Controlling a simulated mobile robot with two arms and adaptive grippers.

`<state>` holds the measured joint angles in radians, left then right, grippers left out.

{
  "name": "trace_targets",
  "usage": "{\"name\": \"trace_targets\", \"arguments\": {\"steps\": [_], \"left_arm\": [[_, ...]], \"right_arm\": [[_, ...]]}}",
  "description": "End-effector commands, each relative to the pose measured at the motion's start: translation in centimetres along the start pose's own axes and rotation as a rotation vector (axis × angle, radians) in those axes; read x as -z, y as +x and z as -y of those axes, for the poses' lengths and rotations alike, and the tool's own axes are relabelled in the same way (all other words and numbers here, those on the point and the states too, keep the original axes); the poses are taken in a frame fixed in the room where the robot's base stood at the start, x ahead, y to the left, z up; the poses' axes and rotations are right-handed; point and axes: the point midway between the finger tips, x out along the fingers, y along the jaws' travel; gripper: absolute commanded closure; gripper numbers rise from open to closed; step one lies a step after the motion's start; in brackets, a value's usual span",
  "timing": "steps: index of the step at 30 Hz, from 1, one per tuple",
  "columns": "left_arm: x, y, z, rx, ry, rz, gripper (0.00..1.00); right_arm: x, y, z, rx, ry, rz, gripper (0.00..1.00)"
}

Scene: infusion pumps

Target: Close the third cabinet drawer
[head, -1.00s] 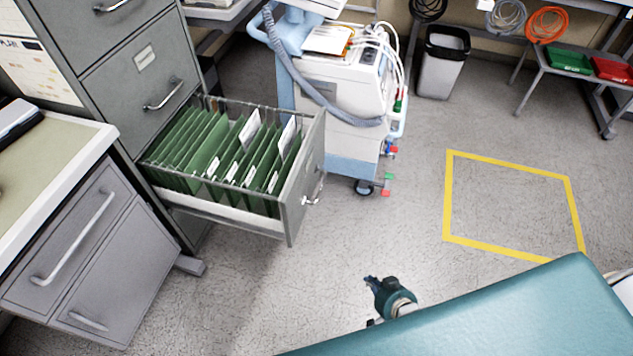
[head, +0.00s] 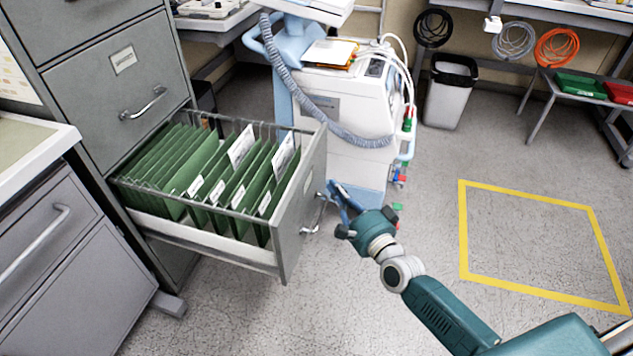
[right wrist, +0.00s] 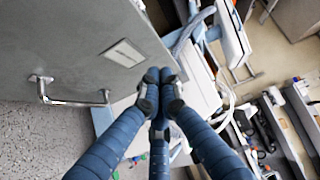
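The third cabinet drawer (head: 268,262) is pulled out of the grey filing cabinet (head: 110,85) and holds green hanging folders. Its front panel (head: 300,195) faces right, with a metal handle (head: 320,212) on it. In the right wrist view the drawer front (right wrist: 70,45) fills the upper left, with its handle (right wrist: 75,100) and a label (right wrist: 122,52). My right gripper (head: 340,205) is just right of the drawer front, close to the handle. Its blue fingers come together at the tips (right wrist: 160,82) with nothing between them. I cannot tell whether they touch the panel. My left gripper is out of view.
A white and blue medical cart (head: 350,105) with a hose stands just behind the drawer front. A grey low cabinet (head: 80,270) is at left. A waste bin (head: 447,100) stands at the back. Open floor with a yellow taped square (head: 462,230) lies to the right.

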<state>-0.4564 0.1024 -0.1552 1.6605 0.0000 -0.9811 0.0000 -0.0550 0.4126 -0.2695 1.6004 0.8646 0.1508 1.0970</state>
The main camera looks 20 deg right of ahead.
Motion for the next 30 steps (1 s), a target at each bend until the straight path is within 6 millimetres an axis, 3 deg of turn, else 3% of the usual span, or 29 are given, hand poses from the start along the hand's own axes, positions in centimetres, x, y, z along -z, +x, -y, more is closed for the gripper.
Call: {"name": "trace_targets", "arguments": {"steps": [4,10,30], "left_arm": [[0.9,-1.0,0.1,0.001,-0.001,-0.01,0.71],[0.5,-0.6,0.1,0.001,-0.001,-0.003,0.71],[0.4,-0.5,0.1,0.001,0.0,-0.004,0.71]], "right_arm": [[0.0,3.2,0.0,0.003,-0.001,-0.001,1.0],[-2.1,4.9,0.0,0.0,0.001,-0.001,1.0],[-2.8,5.5,-0.1,-0.001,-0.002,0.0,1.0]]}}
